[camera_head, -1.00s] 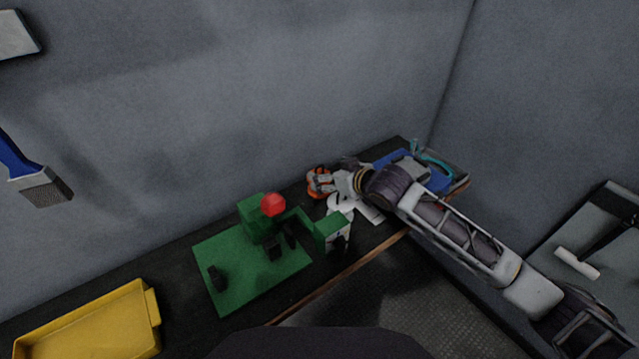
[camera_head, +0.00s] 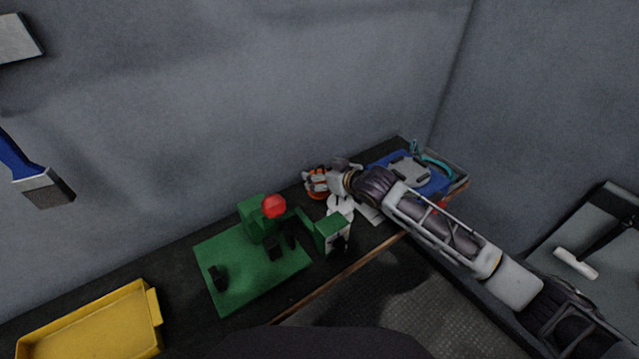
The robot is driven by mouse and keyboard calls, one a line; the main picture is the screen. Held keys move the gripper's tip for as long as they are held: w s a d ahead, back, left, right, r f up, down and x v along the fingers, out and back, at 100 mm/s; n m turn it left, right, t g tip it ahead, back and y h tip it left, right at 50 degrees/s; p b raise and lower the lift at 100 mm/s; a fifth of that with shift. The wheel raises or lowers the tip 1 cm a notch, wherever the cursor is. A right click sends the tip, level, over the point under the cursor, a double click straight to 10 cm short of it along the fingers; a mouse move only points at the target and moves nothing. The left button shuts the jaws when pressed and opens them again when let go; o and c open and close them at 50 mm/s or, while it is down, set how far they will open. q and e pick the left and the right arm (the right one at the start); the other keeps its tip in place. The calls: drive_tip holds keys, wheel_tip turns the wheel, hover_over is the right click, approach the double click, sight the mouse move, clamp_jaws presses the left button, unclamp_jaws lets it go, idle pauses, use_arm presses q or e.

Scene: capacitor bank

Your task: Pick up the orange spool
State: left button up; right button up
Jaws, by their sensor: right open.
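The orange spool (camera_head: 314,195) stands on the dark bench near the wall, right of the green fixture. My right arm reaches in from the lower right, and its gripper (camera_head: 318,181) is at the spool. The gripper is open, with its fingers over and around the spool's upper part. The gripper hides much of the spool, so I cannot tell whether the fingers touch it. My left gripper is not in view.
A green fixture (camera_head: 235,258) with a red ball knob (camera_head: 274,206) stands left of the spool. White items (camera_head: 341,207) stand just below my gripper. A blue tray (camera_head: 436,186) lies at the bench's right end. A yellow bin (camera_head: 88,325) is at the lower left.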

drive_tip(key=shift+w+a+f, duration=0.3)
idle(0.4)
drive_tip(key=c, duration=1.3)
